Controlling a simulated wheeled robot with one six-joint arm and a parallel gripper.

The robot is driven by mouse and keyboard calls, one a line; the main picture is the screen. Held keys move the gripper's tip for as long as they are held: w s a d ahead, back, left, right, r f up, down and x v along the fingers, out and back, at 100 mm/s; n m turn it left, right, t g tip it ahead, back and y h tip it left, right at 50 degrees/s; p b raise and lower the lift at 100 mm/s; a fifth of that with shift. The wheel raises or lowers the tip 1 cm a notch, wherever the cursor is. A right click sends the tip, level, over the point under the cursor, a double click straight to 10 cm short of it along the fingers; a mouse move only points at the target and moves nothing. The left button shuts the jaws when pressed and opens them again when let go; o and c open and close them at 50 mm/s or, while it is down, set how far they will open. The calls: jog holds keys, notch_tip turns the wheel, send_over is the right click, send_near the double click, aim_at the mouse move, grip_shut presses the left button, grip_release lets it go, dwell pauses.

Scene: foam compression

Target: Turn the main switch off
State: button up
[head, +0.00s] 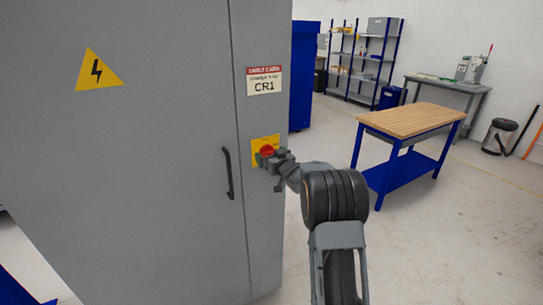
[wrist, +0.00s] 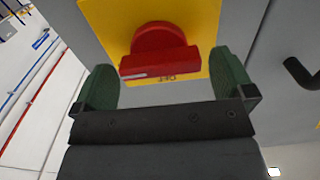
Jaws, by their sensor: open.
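The main switch is a red rotary knob (head: 267,150) on a yellow plate (head: 259,146), mounted on the grey electrical cabinet (head: 165,160). In the wrist view the red knob (wrist: 158,50) shows a handle bar lying roughly crosswise with a pale mark at its left end. Lettering on the yellow plate (wrist: 110,18) below the knob looks like "OFF", seen upside down. My gripper (head: 272,160) is open in front of the switch. In the wrist view its green fingertips (wrist: 165,82) stand on either side of the knob, with visible gaps.
A black door handle (head: 228,173) is left of the switch on the cabinet; it also shows at the right in the wrist view (wrist: 302,74).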

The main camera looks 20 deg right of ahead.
jog(key=shift+c, duration=0.5)
jog(key=c, duration=0.7)
jog(key=shift+f+b, duration=0.1)
jog(key=shift+b, duration=0.35)
jog(key=shift+a+f+n+b, duration=0.1)
jog(key=shift+n+b, duration=3.85)
jog(key=shift+n, duration=0.45)
jog(key=shift+a+f+n+b, duration=0.1)
jog(key=shift+n+b, duration=3.85)
jog(key=shift+n, duration=0.45)
jog(key=shift+r+n, duration=0.1)
jog(key=shift+n, duration=0.2)
